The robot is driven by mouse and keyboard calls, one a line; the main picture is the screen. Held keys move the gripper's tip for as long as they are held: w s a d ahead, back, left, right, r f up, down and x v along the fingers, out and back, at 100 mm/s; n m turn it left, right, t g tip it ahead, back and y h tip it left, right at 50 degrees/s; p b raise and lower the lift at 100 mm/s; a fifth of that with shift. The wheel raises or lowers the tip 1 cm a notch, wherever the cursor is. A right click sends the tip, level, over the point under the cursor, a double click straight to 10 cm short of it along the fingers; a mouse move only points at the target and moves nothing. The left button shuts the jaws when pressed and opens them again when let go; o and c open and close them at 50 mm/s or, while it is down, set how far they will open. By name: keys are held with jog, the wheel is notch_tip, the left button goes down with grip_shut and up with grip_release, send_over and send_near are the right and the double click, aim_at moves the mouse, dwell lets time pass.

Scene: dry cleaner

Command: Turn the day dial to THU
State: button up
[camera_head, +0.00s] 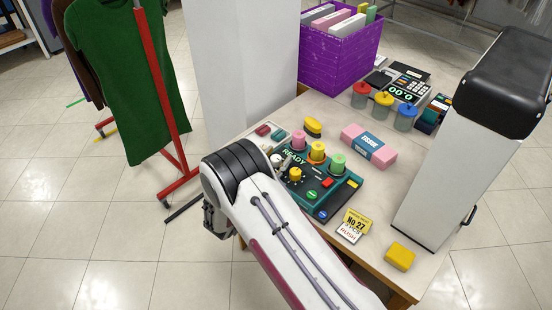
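A teal control panel (336,196) sits near the left edge of the table, with a display reading READY (294,155). On its face is a small yellow knob (295,174) on a dark round base with pale marks around it. It may be the day dial; its day labels and pointer are too small to read. My arm covers the panel's lower left part. My gripper (217,217) shows only as a dark part below the arm's end, left of the panel and apart from the knob. Its fingertips are hidden, so its opening cannot be told.
A tissue pack (369,147), a No 27 ticket (354,224) and a yellow block (399,257) lie nearby. Jars (383,104) and a purple crate (340,62) stand behind. A red garment rack (163,80) is left.

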jog(key=c, duration=1.1)
jog(key=shift+c, duration=0.2)
jog(key=shift+m+g+h, duration=1)
jog(key=shift+m+h, duration=0.1)
jog(key=shift+h, duration=0.2)
jog(key=shift+m+g+h, duration=0.5)
jog(key=shift+g+h, duration=0.1)
jog(key=shift+g, duration=0.4)
jog(key=shift+m+g+h, duration=1.6)
jog(key=shift+m+g, duration=0.5)
jog(key=shift+g, duration=0.5)
jog(key=o, duration=1.1)
jog(key=shift+o, duration=0.2)
jog(key=shift+a, duration=0.1)
